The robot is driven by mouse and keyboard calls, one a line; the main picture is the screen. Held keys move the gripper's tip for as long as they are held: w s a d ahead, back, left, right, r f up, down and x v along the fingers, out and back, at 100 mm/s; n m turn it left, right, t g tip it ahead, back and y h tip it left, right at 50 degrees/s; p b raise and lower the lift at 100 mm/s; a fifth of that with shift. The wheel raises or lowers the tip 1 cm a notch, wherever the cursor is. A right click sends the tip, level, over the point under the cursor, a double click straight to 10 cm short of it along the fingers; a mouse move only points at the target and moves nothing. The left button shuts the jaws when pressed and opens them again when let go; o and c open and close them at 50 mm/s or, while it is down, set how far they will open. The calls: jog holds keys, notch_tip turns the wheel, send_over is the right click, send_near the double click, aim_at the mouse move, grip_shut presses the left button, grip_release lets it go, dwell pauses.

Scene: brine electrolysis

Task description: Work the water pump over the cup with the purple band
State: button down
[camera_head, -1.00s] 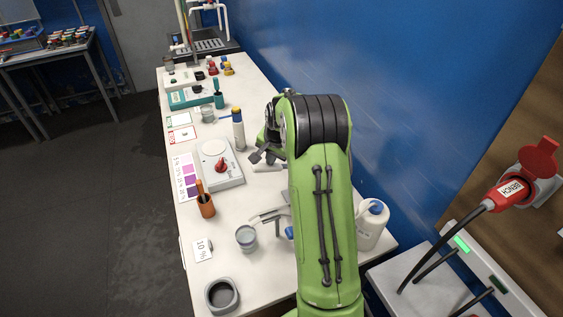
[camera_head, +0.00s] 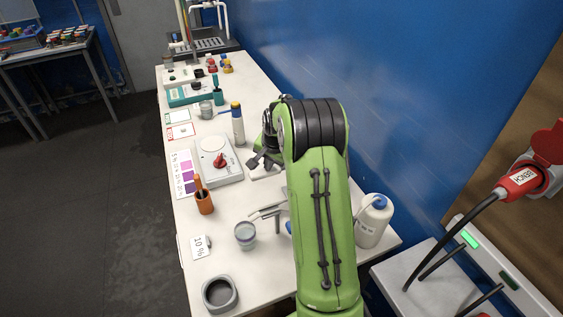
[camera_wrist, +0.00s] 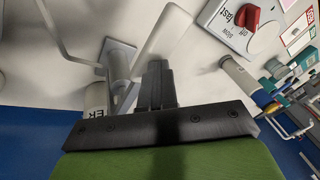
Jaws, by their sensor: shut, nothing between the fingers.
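The cup (camera_head: 245,237), grey with a purplish tint, stands upright near the front of the bench. The band itself is hard to make out. The pump (camera_head: 268,211) has a thin spout reaching left toward the cup; its body is partly hidden behind my green arm. In the wrist view a grey upright post on a plate (camera_wrist: 118,62) and a bent pale tube seem to belong to it. My gripper (camera_head: 256,160) is shut and empty, beside the stirrer's right edge. In the wrist view its fingers (camera_wrist: 157,80) point toward a pale rounded bar (camera_wrist: 163,32), with contact unclear.
A white stirrer (camera_head: 222,172) with a red knob lies left of my gripper. A capped tube (camera_head: 238,124) stands behind it, an orange holder (camera_head: 204,201) to its left. A grey container (camera_head: 220,294) is in front. A white bottle (camera_head: 374,222) stands right of my arm, near the blue wall.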

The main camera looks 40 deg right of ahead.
aim_at(273, 169)
jog(key=shift+f+b, duration=0.4)
jog(key=shift+f, duration=0.55)
jog(key=r+p, duration=0.1)
jog(key=r, duration=0.1)
jog(key=r+p, duration=0.2)
jog(key=d+r+p, duration=0.1)
jog(key=r+p, duration=0.1)
jog(key=shift+s+r, duration=0.15)
jog(key=shift+r, duration=0.1)
jog(key=shift+f, duration=0.2)
jog(key=shift+r, duration=0.15)
jog(key=r+p, duration=0.1)
jog(key=d+r+p, duration=0.1)
jog(key=r+p, duration=0.1)
jog(key=d+r+p, duration=0.1)
jog(key=r, duration=0.1)
jog(key=shift+s+r, duration=0.2)
jog(key=shift+s, duration=0.05)
